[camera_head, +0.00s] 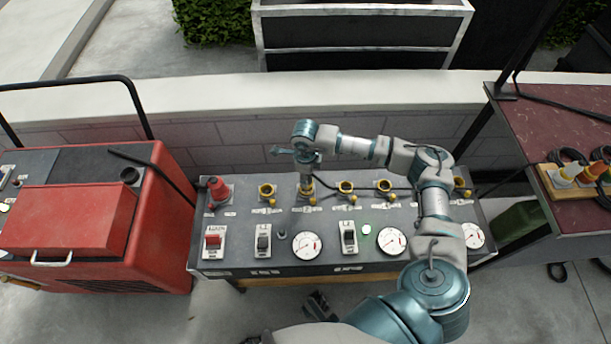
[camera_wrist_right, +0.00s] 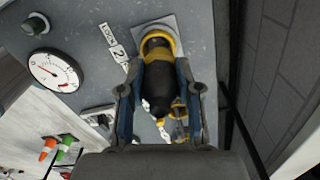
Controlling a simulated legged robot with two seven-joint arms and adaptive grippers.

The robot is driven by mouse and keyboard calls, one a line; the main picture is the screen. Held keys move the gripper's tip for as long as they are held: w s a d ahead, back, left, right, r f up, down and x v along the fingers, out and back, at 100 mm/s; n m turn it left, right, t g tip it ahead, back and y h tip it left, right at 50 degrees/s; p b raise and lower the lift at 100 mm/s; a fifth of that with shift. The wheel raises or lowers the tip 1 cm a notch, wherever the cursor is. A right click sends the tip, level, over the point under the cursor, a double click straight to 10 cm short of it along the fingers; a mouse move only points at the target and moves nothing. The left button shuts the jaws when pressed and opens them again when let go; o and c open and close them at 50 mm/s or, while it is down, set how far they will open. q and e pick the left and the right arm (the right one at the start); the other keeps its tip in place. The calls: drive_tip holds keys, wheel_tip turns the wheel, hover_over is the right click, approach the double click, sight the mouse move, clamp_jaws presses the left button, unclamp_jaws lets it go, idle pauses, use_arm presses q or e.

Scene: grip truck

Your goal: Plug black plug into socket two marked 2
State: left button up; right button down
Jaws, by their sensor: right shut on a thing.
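The black plug (camera_wrist_right: 156,86), dark with a yellow band, is held between the fingers of my right gripper (camera_wrist_right: 160,105). In the head view my right gripper (camera_head: 306,172) is over the panel, with the plug pointing down at a socket. This socket (camera_wrist_right: 157,36) has a yellow ring and a label reading 2 beside it. The plug's front end lies at the ring; how deep it sits is hidden. My left gripper is not in view.
The grey panel (camera_head: 285,181) holds other yellow sockets (camera_head: 345,188), switches (camera_head: 263,238) and round gauges (camera_head: 307,245). A red plug (camera_head: 217,189) stands at its left end. A red machine (camera_head: 72,225) is at left, and a table (camera_head: 560,120) with coloured plugs (camera_head: 562,175) is at right.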

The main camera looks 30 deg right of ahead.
drive_tip(key=shift+a+f, duration=0.15)
drive_tip(key=shift+f, duration=0.05)
drive_tip(key=shift+f+b, duration=0.35)
drive_tip(key=shift+f, duration=0.1)
drive_tip(key=shift+f+b, duration=0.5)
drive_tip(key=shift+f, duration=0.45)
drive_tip(key=shift+c, duration=2)
unclamp_jaws()
drive_tip(key=shift+r, duration=0.15)
drive_tip(key=shift+r+p, duration=1.7)
drive_tip(key=shift+r, duration=0.7)
drive_tip(key=shift+f, duration=0.1)
